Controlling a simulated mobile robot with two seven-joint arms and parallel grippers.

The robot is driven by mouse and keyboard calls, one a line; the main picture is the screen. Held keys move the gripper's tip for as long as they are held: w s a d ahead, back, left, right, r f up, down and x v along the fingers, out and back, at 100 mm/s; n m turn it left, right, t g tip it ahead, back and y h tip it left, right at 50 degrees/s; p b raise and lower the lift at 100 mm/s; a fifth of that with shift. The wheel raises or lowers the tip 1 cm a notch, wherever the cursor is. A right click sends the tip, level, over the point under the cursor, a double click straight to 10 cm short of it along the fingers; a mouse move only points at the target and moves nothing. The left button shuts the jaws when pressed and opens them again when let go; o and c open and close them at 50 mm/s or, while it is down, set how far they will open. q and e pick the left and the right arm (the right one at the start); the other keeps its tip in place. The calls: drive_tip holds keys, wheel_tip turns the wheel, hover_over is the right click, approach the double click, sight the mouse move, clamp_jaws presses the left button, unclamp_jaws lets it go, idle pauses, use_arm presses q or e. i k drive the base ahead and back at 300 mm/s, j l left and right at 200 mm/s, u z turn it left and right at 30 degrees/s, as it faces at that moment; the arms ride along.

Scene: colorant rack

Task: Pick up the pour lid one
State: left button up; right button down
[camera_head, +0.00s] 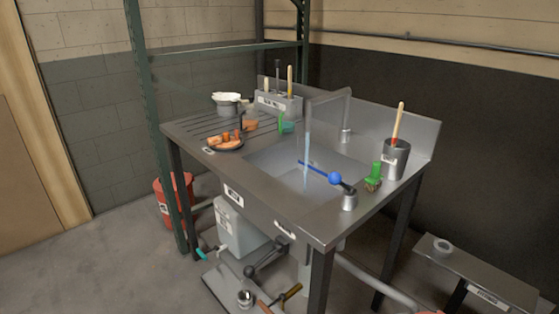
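No item can be read clearly as the pour lid; the labels are too small to read. A small metal cup-like piece (245,298) sits on the floor-level tray below the sink. A grey pot with a white top (229,101) stands at the back left of the sink counter. Neither of my grippers shows in the head view.
A red bucket (172,198) and pale container (238,232) stand below. Floor at left is clear.

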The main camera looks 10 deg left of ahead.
sight(226, 141)
drive_tip(key=i+j+u, duration=0.15)
drive_tip(key=j, duration=0.3)
drive_tip(key=j+u, duration=0.1)
drive_tip(key=j, duration=0.4)
drive_tip(key=i+j+u, duration=0.15)
drive_tip(key=j, duration=0.25)
